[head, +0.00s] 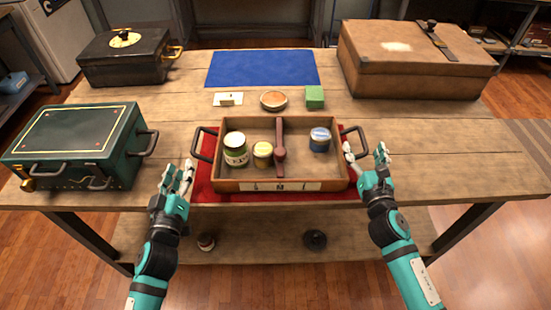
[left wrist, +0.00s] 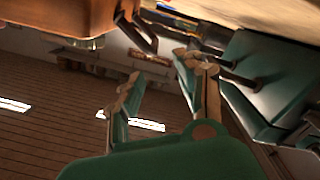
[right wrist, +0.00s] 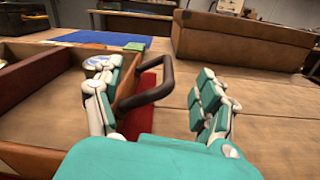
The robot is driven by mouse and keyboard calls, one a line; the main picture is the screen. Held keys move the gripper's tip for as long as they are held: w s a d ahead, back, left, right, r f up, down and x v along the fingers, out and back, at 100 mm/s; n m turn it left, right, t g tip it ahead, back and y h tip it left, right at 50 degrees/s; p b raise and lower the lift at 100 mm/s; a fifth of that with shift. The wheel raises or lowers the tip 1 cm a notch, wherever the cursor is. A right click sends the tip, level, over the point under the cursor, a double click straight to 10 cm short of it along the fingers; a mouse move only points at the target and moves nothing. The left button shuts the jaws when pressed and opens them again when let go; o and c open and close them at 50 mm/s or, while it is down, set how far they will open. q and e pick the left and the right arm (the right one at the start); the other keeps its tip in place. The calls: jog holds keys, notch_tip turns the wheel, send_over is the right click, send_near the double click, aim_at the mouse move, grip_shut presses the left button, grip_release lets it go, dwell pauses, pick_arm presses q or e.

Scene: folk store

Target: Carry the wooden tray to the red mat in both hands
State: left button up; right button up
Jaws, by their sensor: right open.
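The wooden tray (head: 230,185) sits on the red mat (head: 205,180), which shows around its edges. It holds a green-labelled jar (head: 236,150), a yellow jar (head: 262,154) and a blue jar (head: 320,139), with a dark red divider (head: 280,135). My left gripper (head: 178,168) is open and empty, just left of and in front of the tray's left handle (head: 197,143). My right gripper (head: 365,153) is open at the tray's right handle, apart from it as far as I see; the handle (right wrist: 150,88) shows between its spread fingers in the right wrist view.
A green case (head: 75,140) stands close on the left, a black box (head: 125,57) behind it. A brown case (head: 410,60) is at the back right. Behind the tray lie a small card (head: 228,99), a round dish (head: 273,100), a green block (head: 314,96) and a blue mat (head: 262,68).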

jog(key=s, duration=0.7)
jog(key=shift+s+d, duration=0.1)
jog(key=shift+d, duration=0.1)
pick_arm(q)
jog(key=shift+s, duration=0.1)
